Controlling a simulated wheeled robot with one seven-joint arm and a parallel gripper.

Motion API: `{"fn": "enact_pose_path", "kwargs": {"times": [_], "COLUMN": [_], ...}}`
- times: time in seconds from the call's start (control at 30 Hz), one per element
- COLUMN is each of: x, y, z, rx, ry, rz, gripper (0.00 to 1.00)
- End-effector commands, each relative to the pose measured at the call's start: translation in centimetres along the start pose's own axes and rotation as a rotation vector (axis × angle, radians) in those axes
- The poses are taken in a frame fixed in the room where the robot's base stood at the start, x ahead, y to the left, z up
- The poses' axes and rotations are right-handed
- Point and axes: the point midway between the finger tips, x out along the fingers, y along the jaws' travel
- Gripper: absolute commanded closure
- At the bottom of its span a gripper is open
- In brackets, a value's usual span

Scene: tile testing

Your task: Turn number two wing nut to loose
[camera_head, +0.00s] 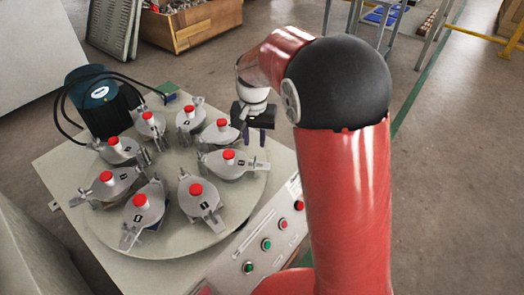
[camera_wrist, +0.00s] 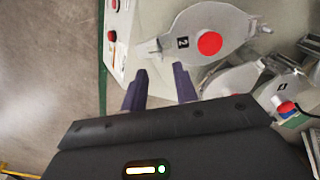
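The number two fixture (camera_head: 229,167) is a grey metal lid with a red knob, on the round turntable's right side. In the wrist view the fixture (camera_wrist: 208,22) shows its black "2" label. What looks like its wing nut (camera_wrist: 148,48) is at the left end of the lid there; in the head view that end (camera_head: 261,167) points right, and the nut is too small to make out clearly. My gripper (camera_head: 254,139) is beside the lid, near that end. In the wrist view my gripper (camera_wrist: 160,70) has its two dark fingers apart, with nothing between them.
Several similar fixtures ring the turntable (camera_head: 180,240). The number one fixture (camera_wrist: 285,88) is close to number two. A dark motor (camera_head: 100,98) with cables stands at the back left. A button panel (camera_head: 265,235) runs along the near right edge. Open floor lies right of the table.

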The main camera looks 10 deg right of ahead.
Motion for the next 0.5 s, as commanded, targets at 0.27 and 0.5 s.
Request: {"fn": "enact_pose_path", "kwargs": {"times": [0.27, 0.5], "x": [4.0, 7.0], "y": [0.0, 0.0], "z": [0.0, 0.0], "rx": [0.002, 0.001], "ry": [-0.005, -0.002], "rz": [0.002, 0.002], "gripper": [0.71, 0.71]}}
